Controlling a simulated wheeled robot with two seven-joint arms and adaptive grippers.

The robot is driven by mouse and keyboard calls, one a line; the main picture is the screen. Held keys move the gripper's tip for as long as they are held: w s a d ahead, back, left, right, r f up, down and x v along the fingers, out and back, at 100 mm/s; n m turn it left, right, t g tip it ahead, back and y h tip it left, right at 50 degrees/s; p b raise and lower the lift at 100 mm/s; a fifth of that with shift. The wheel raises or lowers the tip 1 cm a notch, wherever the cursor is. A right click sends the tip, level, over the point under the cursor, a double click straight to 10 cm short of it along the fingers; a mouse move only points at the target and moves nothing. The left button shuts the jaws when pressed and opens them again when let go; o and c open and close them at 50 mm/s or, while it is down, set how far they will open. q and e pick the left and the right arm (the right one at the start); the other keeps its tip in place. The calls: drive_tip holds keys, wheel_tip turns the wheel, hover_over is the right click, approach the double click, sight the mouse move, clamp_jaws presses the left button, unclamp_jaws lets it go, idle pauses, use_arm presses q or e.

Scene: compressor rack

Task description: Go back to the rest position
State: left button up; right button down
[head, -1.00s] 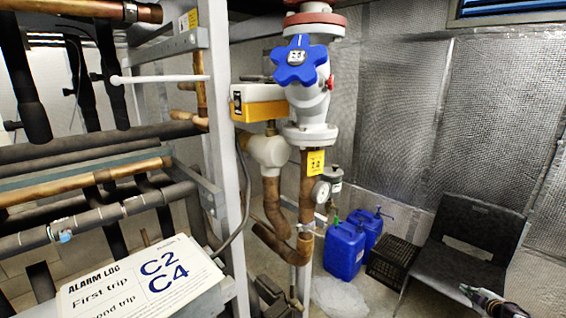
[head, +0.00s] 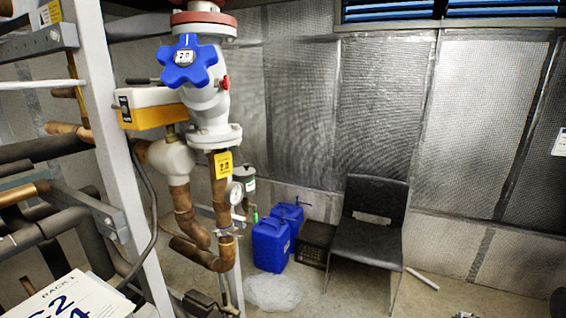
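The task names no object. A small dark piece (head: 466,315), which looks like the tip of my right gripper, just shows at the bottom edge of the head view, right of the chair. Too little of it shows to tell its opening or whether it holds anything. My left gripper is out of view. The blue star-shaped handwheel (head: 190,60) sits on the grey valve (head: 212,105) at upper left, and no gripper is near it.
Blue canisters (head: 271,246), a black crate (head: 316,240) and a black chair (head: 370,235) stand by the wall. Floor shows right of the chair.

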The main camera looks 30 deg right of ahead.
drive_tip(key=s+d+g, duration=0.1)
drive_tip(key=s, duration=0.5)
drive_tip(key=s+a+f+m+g+y, duration=0.1)
drive_tip(key=s+a+f+y, duration=0.15)
drive_tip(key=a+f, duration=0.85)
drive_tip(key=s+a+f+m+y, duration=0.1)
drive_tip(key=s+a+f, duration=0.3)
drive_tip(key=a+f, duration=0.75)
drive_tip(key=s+a+f+y, duration=0.1)
drive_tip(key=a+f, duration=0.2)
drive_tip(key=a, duration=1.2)
drive_tip(key=s+a+f+m+y, duration=0.1)
drive_tip(key=a+f+y, duration=0.1)
drive_tip(key=a, duration=1.3)
drive_tip(key=s+a+f+m+y, duration=0.1)
drive_tip(key=a+f, duration=0.3)
drive_tip(key=a, duration=1.1)
drive_tip(key=shift+s+a+g+y, duration=0.25)
drive_tip(key=shift+a+g+y, duration=0.15)
drive_tip(key=shift+y, duration=0.15)
drive_tip(key=shift+d, duration=0.15)
